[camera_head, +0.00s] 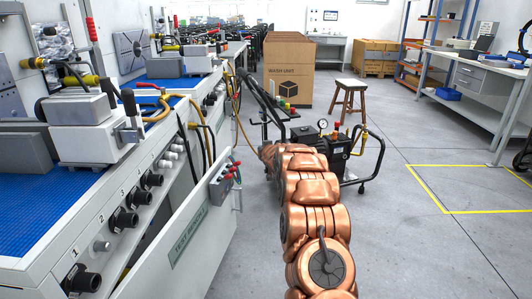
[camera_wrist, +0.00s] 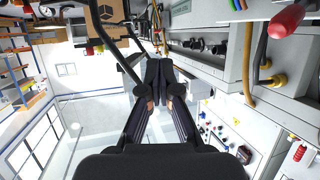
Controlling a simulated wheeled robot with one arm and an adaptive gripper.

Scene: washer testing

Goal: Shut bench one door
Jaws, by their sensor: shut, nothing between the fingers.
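The bench one door (camera_head: 213,226) is a pale grey panel with a dark "TEST BENCH" label. In the head view it stands open, swung out from the front of the left bench (camera_head: 150,172), with a dark gap behind it. A small switch box (camera_head: 221,186) with red knobs sits at its upper far end. My copper arm reaches forward to the right of the door. My gripper (camera_wrist: 158,72) is shut and empty in the wrist view. Its fingers are hard to make out in the head view. Whether it touches the door cannot be told.
A black wheeled pump cart (camera_head: 310,143) with a gauge and hoses stands just beyond my arm. Behind it are a large cardboard box (camera_head: 289,65) and a wooden stool (camera_head: 349,97). Clear floor with a yellow-marked area (camera_head: 470,211) lies to the right.

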